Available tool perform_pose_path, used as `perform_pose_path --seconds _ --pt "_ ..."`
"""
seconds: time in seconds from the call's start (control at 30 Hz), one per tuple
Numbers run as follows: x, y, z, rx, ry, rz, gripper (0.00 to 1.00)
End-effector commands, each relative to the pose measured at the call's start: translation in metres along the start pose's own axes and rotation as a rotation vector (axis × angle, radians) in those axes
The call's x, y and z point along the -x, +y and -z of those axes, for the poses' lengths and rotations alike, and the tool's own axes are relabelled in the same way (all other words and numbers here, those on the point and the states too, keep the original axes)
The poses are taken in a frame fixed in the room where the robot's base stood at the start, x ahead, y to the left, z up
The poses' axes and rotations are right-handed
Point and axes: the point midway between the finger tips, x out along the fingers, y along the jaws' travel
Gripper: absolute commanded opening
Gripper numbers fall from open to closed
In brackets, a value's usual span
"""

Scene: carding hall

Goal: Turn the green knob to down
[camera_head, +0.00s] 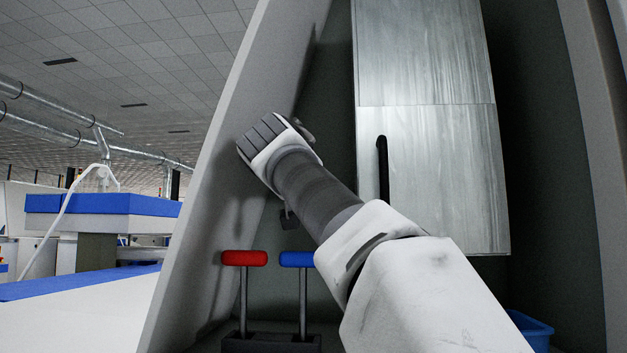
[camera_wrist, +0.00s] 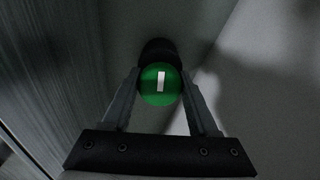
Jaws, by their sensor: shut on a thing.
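The green knob (camera_wrist: 151,87) shows in the wrist view, round, with a white bar mark that stands nearly upright in that picture. Behind it is a dark round base on the wall. My gripper (camera_wrist: 160,84) has one finger on each side of the knob and is shut on it. In the head view my arm reaches up and left to the panel wall, and my wrist hides the knob and the fingers there.
A red-handled lever (camera_head: 244,258) and a blue-handled lever (camera_head: 297,259) stand below my wrist. A slanted grey wall (camera_head: 222,160) is close on the left. A blue bin (camera_head: 530,328) sits lower right.

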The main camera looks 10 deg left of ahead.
Motion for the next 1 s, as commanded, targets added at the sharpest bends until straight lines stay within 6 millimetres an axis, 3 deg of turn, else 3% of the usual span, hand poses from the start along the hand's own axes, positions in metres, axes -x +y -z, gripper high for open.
perform_pose_path --seconds 0.23,0.27,0.4,0.77,1.0 --pt "0.001 0.000 0.003 -0.001 0.008 0.003 0.04" --pt "0.001 0.000 0.003 -0.001 0.008 0.003 0.65" --pt "0.001 0.000 0.002 0.000 0.005 0.002 0.88" --pt "0.005 0.000 0.001 0.000 0.002 0.001 0.88" --pt "0.042 -0.001 -0.001 -0.001 0.003 0.005 0.88"
